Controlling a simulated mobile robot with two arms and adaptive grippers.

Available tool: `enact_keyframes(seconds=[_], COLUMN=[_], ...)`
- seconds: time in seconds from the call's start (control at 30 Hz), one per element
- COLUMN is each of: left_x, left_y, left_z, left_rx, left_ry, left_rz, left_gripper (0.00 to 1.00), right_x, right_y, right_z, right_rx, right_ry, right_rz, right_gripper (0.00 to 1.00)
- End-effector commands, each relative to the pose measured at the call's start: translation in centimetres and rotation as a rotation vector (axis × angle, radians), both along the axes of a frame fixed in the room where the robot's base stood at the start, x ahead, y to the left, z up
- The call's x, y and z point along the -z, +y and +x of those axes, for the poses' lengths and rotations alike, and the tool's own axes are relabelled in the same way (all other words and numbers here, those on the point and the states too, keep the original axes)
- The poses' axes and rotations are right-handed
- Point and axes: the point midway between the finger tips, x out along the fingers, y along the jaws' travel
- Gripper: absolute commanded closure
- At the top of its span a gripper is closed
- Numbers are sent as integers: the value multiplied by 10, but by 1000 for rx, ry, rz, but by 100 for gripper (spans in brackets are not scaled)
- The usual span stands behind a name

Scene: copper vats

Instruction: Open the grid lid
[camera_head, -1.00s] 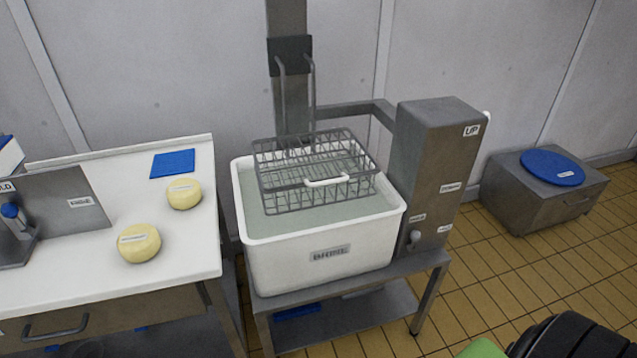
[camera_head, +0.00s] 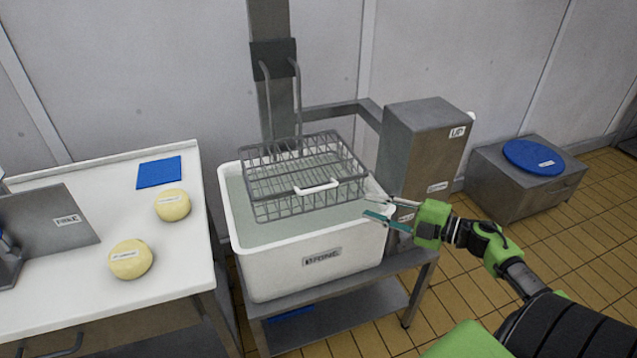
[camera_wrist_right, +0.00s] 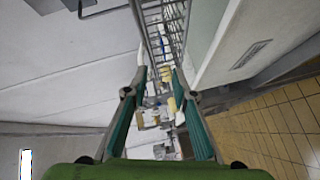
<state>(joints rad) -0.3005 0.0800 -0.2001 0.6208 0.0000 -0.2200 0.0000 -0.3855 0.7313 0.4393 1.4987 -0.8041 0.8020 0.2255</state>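The grid lid (camera_head: 300,166) is the wire top of a metal basket that hangs over a white brine tub (camera_head: 310,262). The lid looks closed, and a white handle (camera_head: 317,187) sits at its front edge. My right gripper (camera_head: 372,207) is open and empty at the tub's right rim, to the right of the handle and apart from it. In the right wrist view the two fingers of my right gripper (camera_wrist_right: 158,92) stand apart, with the basket grid (camera_wrist_right: 168,30) beyond them.
A grey control box (camera_head: 425,145) stands right of the tub, close behind my right gripper. A white table (camera_head: 60,250) with two cheeses (camera_head: 130,259) and a blue cloth (camera_head: 160,172) is on the left. A low grey box (camera_head: 520,190) with a blue disc is at the right.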

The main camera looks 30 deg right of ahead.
Motion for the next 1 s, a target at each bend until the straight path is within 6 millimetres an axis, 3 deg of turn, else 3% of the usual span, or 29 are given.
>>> enact_keyframes(seconds=[0.03, 0.07, 0.2, 0.37, 0.8, 1.0], left_x=[-3, -3, -4, -8, -23, -27], left_y=[0, 0, 0, 0, 0, 0], left_z=[0, 0, 1, 1, 0, 0], left_rx=[0, 0, 0, 0, 0, 0], left_ry=[0, 0, -1, -1, 0, 0], left_rz=[0, 0, 0, 0, 0, 0], left_gripper=[60, 60, 60, 60, 60, 60], right_x=[-23, -31, -47, -46, -35, -29], right_y=[9, 13, 24, 34, 77, 90], right_z=[-1, -2, -2, 14, 84, 104], right_rx=[-64, -91, -148, -149, -145, -145], right_ry=[-21, -28, -42, -45, -46, -43], right_rz=[-57, -82, -134, -131, -127, -128], right_gripper=[75, 75, 75, 75, 75, 75])
